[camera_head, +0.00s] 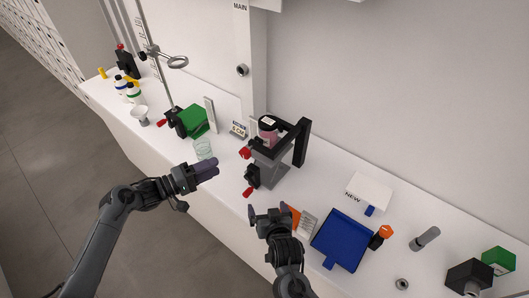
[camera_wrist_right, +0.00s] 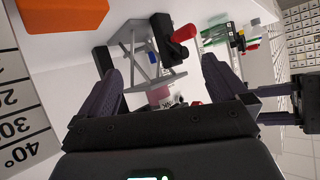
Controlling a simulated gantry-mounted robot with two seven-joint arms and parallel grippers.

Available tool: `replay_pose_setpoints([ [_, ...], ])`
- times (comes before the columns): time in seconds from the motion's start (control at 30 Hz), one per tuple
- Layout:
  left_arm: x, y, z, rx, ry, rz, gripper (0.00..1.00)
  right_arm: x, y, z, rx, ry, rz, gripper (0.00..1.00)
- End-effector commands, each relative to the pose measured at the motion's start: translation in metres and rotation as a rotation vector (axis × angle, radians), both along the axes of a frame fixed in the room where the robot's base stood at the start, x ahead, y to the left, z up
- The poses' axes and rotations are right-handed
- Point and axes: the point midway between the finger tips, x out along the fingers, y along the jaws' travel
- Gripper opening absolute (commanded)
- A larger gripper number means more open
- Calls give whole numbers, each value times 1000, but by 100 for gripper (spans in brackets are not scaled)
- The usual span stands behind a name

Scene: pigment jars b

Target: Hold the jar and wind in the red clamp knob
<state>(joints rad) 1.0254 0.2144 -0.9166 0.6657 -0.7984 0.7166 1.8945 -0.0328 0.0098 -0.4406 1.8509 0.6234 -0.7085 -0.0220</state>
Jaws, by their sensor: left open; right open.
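A jar with pink contents and a dark lid (camera_head: 268,126) sits in a black and grey clamp stand (camera_head: 303,142), partly hidden by the frame. One red knob (camera_head: 245,153) is at the stand's upper left; another red knob (camera_head: 248,192) is lower, beside a black block. The right wrist view shows a red knob (camera_wrist_right: 184,33) and a pink patch (camera_wrist_right: 160,97), likely the jar, partly hidden. My left gripper (camera_head: 212,166) is open and empty, left of the stand. My right gripper (camera_head: 267,210) is open and empty, in front of the stand, apart from the knobs.
A blue tray (camera_head: 341,240), an orange block (camera_head: 294,217) and a labelled card (camera_head: 307,222) lie right of my right gripper. A green block (camera_head: 194,121), a ring stand (camera_head: 160,75) and a glass coil (camera_head: 204,148) stand left. A wall closes the bench's back.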

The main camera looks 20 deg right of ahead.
Motion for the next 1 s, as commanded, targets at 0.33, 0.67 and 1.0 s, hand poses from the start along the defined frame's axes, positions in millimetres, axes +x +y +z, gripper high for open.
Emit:
replay_pose_setpoints([
  [0.33,0,0,0,0,0,0,43,93,-36,113,-177,-391,-232,100],
  [0.67,0,0,0,0,0,0,43,116,-33,140,-261,-458,-274,100],
  [1.0,0,0,0,0,0,0,43,158,-50,141,-266,-456,-272,100],
])
